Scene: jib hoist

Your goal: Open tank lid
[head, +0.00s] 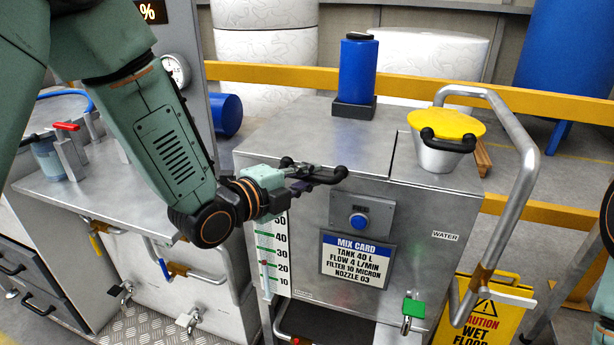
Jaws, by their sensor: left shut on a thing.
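The mixing tank is a grey metal cabinet with a level scale (273,255) on its front left. Its flat metal lid (320,135) appears to lie level on top, with a seam along its right side. A black bar handle (330,176) sits at the lid's front edge. My left gripper (300,174) reaches in from the left and is shut on this handle. The fingers and handle overlap, so the exact contact is hard to see. Part of my right arm shows at the right edge, but its gripper is out of view.
A blue bottle (357,70) stands in a dark holder at the top's back. A yellow-lidded metal funnel (446,130) stands right, beside a bent pipe (528,150). A yellow rail (270,73) runs behind. A wet-floor sign (480,318) stands at lower right.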

